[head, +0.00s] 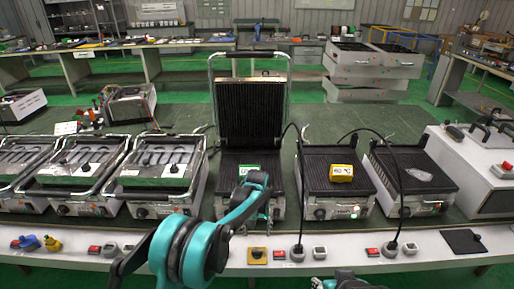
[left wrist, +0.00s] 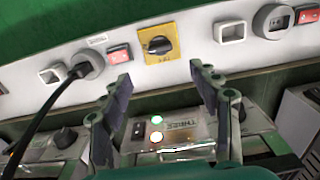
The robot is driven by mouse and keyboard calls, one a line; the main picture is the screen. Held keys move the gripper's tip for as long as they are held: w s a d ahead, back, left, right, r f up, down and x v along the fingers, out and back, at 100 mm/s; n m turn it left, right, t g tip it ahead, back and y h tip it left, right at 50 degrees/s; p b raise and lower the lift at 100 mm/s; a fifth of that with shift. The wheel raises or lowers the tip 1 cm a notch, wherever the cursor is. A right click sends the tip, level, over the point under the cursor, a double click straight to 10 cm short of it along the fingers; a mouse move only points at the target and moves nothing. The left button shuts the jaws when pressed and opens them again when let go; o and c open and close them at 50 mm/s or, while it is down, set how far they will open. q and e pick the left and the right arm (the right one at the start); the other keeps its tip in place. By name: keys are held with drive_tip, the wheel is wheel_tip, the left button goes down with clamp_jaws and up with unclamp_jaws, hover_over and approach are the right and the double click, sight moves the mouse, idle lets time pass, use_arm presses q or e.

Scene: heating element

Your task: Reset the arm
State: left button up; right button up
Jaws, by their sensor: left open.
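My left gripper (head: 262,208) is in front of the open contact grill (head: 250,110), whose ribbed lid stands upright. In the left wrist view the two fingers of this gripper (left wrist: 163,88) are spread, with nothing between them. Beyond them is a yellow switch plate with a black knob (left wrist: 158,46), on the white front strip; it also shows in the head view (head: 258,256). A grill front panel with two lit lamps (left wrist: 157,128) lies behind the fingers.
Several grills stand in a row on the green bench, including one with a yellow block (head: 342,172). A black cable (head: 299,190) runs up from a socket on the front strip. Red switches (head: 279,255) and sockets line the strip. A white-sided machine (head: 465,165) stands right.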

use_arm(q)
drive_tip(key=s+a+r+t, duration=0.2)
drive_tip(key=s+a+r, duration=0.3)
drive_tip(key=r, duration=0.3)
drive_tip(key=s+a+r+t, duration=0.1)
drive_tip(key=s+a+r, duration=0.4)
drive_tip(key=r, duration=0.2)
drive_tip(key=s+a+t, duration=0.2)
drive_tip(key=s+a, duration=0.2)
drive_tip(key=s, duration=0.5)
drive_tip(key=s+a+t, duration=0.2)
drive_tip(key=s+a, duration=0.2)
drive_tip(key=s, duration=0.5)
drive_tip(key=shift+s+r, duration=0.25)
drive_tip(key=shift+r, duration=0.05)
